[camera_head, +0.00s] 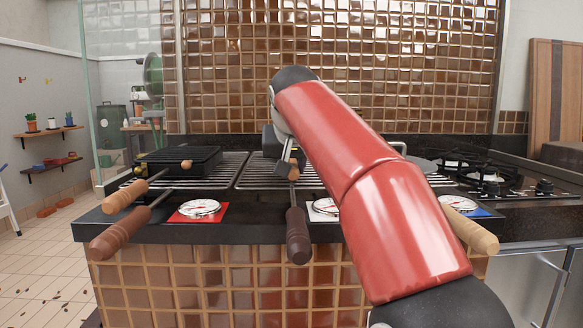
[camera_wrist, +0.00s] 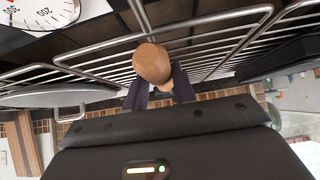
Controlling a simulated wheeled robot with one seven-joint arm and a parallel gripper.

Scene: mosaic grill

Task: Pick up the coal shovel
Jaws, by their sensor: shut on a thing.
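My gripper (camera_head: 290,168) is low over the middle of the grill grate, partly hidden by my red arm. In the wrist view my gripper (camera_wrist: 158,88) has its dark fingers shut around a light wooden handle (camera_wrist: 152,64), whose rounded end faces the camera. A small wooden piece (camera_head: 293,174) shows at the jaws in the head view. I cannot tell whether this handle belongs to the coal shovel; its far part is hidden. A dark brown wooden handle (camera_head: 298,236) juts over the counter's front edge just below the gripper.
Two more handles, light wood (camera_head: 125,195) and reddish brown (camera_head: 119,233), overhang the counter at left. A tan handle (camera_head: 470,225) is at right. A black grill box (camera_head: 180,160) sits on the left grate. Round dials (camera_head: 199,207) line the front. A stove (camera_head: 490,177) stands right.

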